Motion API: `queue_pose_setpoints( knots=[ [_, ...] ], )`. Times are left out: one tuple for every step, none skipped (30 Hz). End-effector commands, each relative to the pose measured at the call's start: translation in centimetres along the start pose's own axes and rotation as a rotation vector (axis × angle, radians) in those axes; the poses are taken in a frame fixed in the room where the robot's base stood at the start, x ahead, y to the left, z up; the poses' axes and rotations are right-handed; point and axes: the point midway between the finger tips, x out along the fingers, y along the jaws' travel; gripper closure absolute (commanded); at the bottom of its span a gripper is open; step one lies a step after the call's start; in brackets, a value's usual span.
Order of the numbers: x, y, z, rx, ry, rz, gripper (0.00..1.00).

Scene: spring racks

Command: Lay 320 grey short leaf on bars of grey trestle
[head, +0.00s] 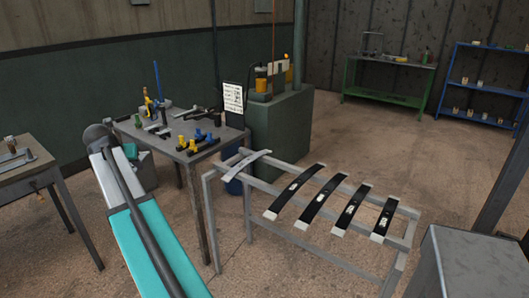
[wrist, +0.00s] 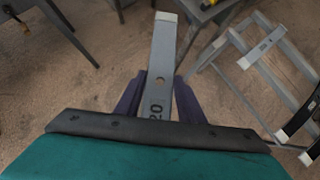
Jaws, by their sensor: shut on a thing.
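My gripper (wrist: 158,98) is shut on a grey leaf (wrist: 165,52) in the wrist view. The leaf points away from me, with a pale tip, a hole and the digits "20" showing; the rest of its marking is hidden at the jaws. The grey trestle (head: 324,263) stands at the centre right in the head view. Its bars also show at the right of the wrist view (wrist: 238,95). A grey leaf (head: 246,164) lies across its left end, and several black leaves (head: 323,197) lie to the right. My gripper and held leaf do not show clearly in the head view.
A work table (head: 200,147) with blue and yellow clamps stands behind the trestle's left end. A green-grey machine block (head: 283,125) is beside it. Another table (head: 22,170) is at far left. A grey box (head: 470,262) stands close to the trestle's right. Floor beyond the trestle is open.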

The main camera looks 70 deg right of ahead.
Motion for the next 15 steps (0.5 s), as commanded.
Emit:
queue_pose_setpoints(
  knots=[
    [1.2,-1.5,1.0,0.022,-0.004,-0.019,0.94],
    [1.8,-2.2,1.4,0.032,-0.004,-0.029,0.94],
    [2.5,-3.4,2.0,0.048,-0.004,-0.042,0.94],
    [3.0,-4.2,2.4,0.059,-0.004,-0.052,0.94],
    [3.5,-5.0,2.7,0.071,-0.004,-0.062,0.94],
    [4.2,-6.1,3.2,0.086,-0.004,-0.076,0.94],
    [4.7,-7.0,3.6,0.097,-0.004,-0.085,0.94],
    [5.2,-7.9,3.9,0.108,-0.004,-0.095,0.94],
    [5.9,-9.0,4.3,0.122,-0.004,-0.108,0.94],
    [6.4,-9.9,4.7,0.134,-0.004,-0.118,0.94],
    [6.8,-10.8,5.0,0.144,-0.004,-0.127,0.94],
    [7.5,-11.9,5.4,0.159,-0.004,-0.139,0.94],
    [7.9,-12.8,5.7,0.171,-0.004,-0.149,0.94],
    [8.4,-13.7,6.0,0.181,-0.004,-0.158,0.94],
    [8.9,-15.0,6.4,0.197,-0.004,-0.171,0.94]
  ],
)
